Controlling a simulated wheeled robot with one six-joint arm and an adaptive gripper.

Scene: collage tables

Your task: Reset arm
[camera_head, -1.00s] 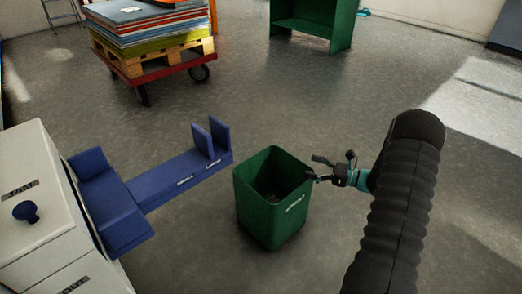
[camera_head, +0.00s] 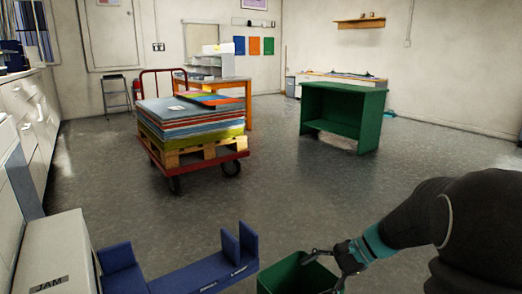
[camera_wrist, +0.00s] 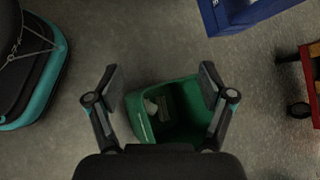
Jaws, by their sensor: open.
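My gripper (camera_head: 325,270) is open and empty at the lower right of the head view, over the green bin. In the wrist view my gripper (camera_wrist: 162,85) shows its two fingers spread wide apart, with the bin between and below them. The green bin (camera_head: 285,277) is cut off by the bottom edge of the head view. In the wrist view the bin (camera_wrist: 140,118) has a few small pale pieces (camera_wrist: 152,105) at its bottom. My arm, in a dark sleeve, reaches in from the right.
A red cart (camera_head: 200,168) carries a pallet and stacked sheets. A green shelf unit (camera_head: 370,105) stands farther back. The floor (camera_head: 320,195) between is clear.

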